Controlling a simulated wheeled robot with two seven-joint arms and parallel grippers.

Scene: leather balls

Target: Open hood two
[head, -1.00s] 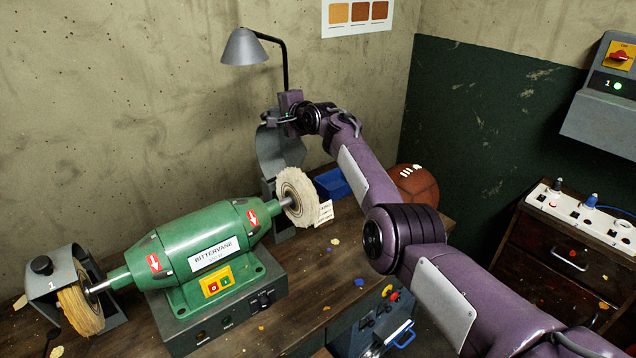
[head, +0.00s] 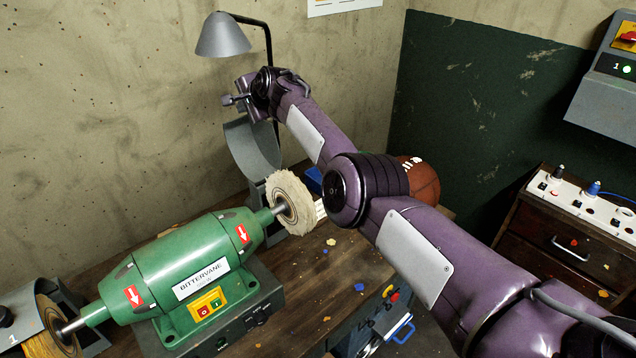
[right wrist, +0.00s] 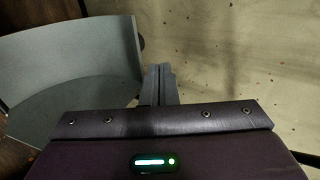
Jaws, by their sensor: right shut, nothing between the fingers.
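Hood two is the grey curved hood (head: 255,150) by the right-hand buffing wheel (head: 290,203). It stands swung up behind and above the wheel, its hollow side showing and the wheel uncovered. My right gripper (head: 229,101) is just above and left of the hood's upper edge, shut and empty. In the right wrist view the hood (right wrist: 75,75) fills the left side, with a dark knob partly hidden behind its edge. The shut fingers (right wrist: 160,82) are beside that edge; I cannot tell whether they touch it. My left gripper is not in view.
The green buffing machine (head: 180,265) sits on the wooden bench. Hood one (head: 20,315) covers part of the left wheel (head: 55,325). A desk lamp (head: 223,36) rises behind my right gripper. A brown ball (head: 424,180) lies behind my right arm.

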